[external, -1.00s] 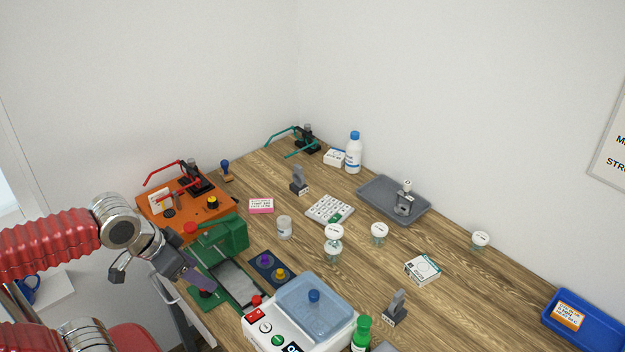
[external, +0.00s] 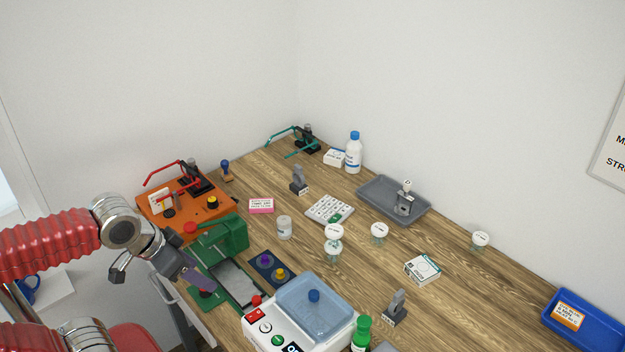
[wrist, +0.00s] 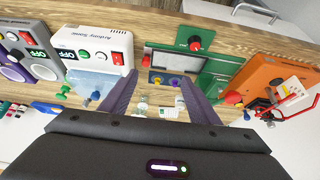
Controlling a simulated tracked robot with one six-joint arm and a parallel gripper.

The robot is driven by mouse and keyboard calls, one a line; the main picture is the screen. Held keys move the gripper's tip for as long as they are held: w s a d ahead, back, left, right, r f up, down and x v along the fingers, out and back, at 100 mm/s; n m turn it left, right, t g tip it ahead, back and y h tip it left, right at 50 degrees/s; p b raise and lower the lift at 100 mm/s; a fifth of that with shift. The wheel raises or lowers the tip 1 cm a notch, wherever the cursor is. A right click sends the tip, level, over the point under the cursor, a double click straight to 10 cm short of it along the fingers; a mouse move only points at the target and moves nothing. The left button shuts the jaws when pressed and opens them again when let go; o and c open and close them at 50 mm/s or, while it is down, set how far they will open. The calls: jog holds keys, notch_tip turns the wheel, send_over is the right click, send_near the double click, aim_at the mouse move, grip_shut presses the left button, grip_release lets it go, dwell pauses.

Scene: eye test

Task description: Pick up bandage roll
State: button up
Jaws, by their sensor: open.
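A small whitish cylinder (external: 284,227), which looks like the bandage roll, stands upright on the wooden bench right of the green device. I cannot read any marking on it. My gripper (external: 213,289) is at the bench's left side, over the green device's near end, well to the left of the cylinder and apart from it. In the wrist view its two purple fingers (wrist: 157,84) are spread with nothing held between them. Small pale items show beyond them there, too small to tell which is the roll.
The green device (external: 222,236) and white ultrasonic bath (external: 262,330) flank a dark pad (external: 268,268). An orange unit (external: 190,220) stands behind. Lidded jars (external: 379,234), a pink box (external: 261,206) and a grey tray (external: 375,190) are farther off.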

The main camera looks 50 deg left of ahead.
jog(key=shift+c, duration=0.3)
dwell(0.5)
jog(key=w+d+t+h, duration=0.2)
jog(key=w+d+t, duration=0.15)
jog(key=w, duration=0.85)
jog(key=n+t+y, duration=0.2)
jog(key=n+y, duration=0.5)
jog(key=y, duration=0.3)
send_over(282, 228)
jog(key=s+d, duration=0.1)
jog(key=s, duration=0.1)
notch_tip(282, 228, down, 8)
jog(key=shift+w+d+f, duration=0.1)
jog(key=shift+w, duration=0.1)
jog(key=shift+f, duration=0.1)
jog(key=shift+f, duration=3)
jog(key=shift+f, duration=0.15)
